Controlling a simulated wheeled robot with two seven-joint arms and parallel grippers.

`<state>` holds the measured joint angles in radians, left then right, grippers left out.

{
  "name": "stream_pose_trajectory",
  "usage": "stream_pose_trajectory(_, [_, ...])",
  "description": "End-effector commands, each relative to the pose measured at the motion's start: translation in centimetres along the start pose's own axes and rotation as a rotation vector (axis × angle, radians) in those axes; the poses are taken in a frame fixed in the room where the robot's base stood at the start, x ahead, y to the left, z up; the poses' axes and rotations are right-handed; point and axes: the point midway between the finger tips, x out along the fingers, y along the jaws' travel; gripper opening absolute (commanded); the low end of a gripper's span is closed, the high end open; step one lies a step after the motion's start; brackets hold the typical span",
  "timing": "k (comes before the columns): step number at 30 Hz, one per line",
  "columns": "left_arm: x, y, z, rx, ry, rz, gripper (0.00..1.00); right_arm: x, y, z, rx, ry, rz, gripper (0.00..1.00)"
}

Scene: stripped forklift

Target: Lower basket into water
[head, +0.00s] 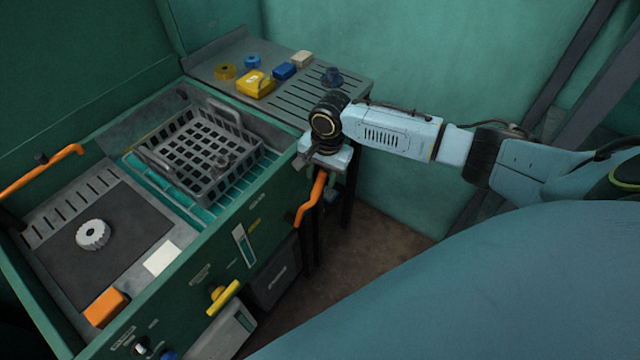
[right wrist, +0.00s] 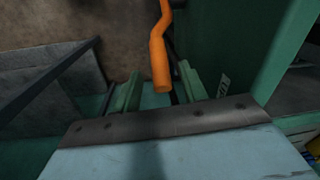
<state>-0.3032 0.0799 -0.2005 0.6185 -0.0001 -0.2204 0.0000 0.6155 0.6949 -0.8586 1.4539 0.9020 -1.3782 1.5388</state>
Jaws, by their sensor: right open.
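A grey mesh basket (head: 185,150) with raised end handles sits over the teal water (head: 190,211) of a green tank. Its upper walls stand above the water; how deep its bottom sits I cannot tell. A small grey part (head: 221,160) lies in it. An orange lever (head: 311,198) is at the tank's right side. My right gripper (head: 322,178) is open beside this lever, pointing down. In the right wrist view, the lever's orange grip (right wrist: 160,60) lies between the gripper's two green fingers (right wrist: 160,92). Contact is not clear. My left gripper is not in view.
A second orange lever (head: 48,168) is at the left. A white gear (head: 93,234) lies on the dark mat (head: 120,262). A slatted shelf (head: 225,62) behind holds small yellow and blue items. A yellow handle (head: 223,297) sticks out of the front panel. Floor is clear to the right.

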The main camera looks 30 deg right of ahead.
Motion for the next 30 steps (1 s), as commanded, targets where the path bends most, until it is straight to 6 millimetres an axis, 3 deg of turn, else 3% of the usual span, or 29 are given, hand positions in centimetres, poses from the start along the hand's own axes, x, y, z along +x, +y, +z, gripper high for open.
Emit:
stream_pose_trajectory(6, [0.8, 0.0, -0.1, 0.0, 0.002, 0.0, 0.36, 3.0, 0.0, 0.0, 0.0, 0.0, 0.0, 0.42])
stream_pose_trajectory(18, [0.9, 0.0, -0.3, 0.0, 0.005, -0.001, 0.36, 3.7, 0.0, 0.0, -0.001, 0.002, -0.001, 0.42])
stream_pose_trajectory(28, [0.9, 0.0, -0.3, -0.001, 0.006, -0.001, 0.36, 3.7, 0.0, 0.0, -0.001, 0.001, -0.001, 0.0])
stream_pose_trajectory(30, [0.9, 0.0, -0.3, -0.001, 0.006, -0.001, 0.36, 3.7, 0.0, 0.0, -0.001, 0.001, -0.001, 0.0])
